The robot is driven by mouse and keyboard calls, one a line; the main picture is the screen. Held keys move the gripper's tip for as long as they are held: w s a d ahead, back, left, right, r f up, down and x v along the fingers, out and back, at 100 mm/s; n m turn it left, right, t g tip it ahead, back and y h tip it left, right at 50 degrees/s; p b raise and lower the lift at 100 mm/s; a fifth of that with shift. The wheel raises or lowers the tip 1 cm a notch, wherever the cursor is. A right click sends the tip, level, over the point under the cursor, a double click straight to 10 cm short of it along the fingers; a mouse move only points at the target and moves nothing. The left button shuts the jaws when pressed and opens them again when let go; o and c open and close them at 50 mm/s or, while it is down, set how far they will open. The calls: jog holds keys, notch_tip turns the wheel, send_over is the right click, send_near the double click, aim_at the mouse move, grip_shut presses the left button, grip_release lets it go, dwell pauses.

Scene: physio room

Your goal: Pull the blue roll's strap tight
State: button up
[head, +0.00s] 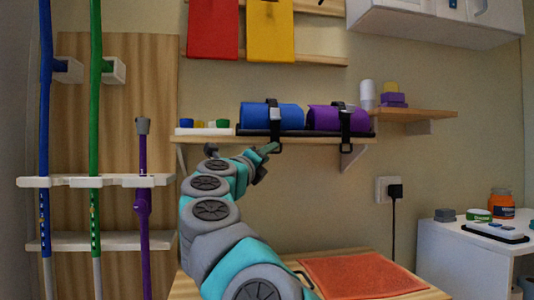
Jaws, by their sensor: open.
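The blue roll (258,116) lies on a black tray on the wooden wall shelf. Its black strap (275,121) goes over the roll near its right end, with a buckle on top and a loop end hanging below the shelf's front edge. My gripper (268,153) is at the end of my raised arm, just below and left of that hanging end. The jaws are open and look empty, though they are small here. I cannot tell whether a finger touches the strap end.
A purple roll (326,118) with its own black strap lies right beside the blue one. Small coloured pots (203,125) stand at the shelf's left. Poles stand in a rack (110,181) at left. A red mat (362,275) lies below.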

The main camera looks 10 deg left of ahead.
dwell(0.3)
grip_shut()
dwell(1.3)
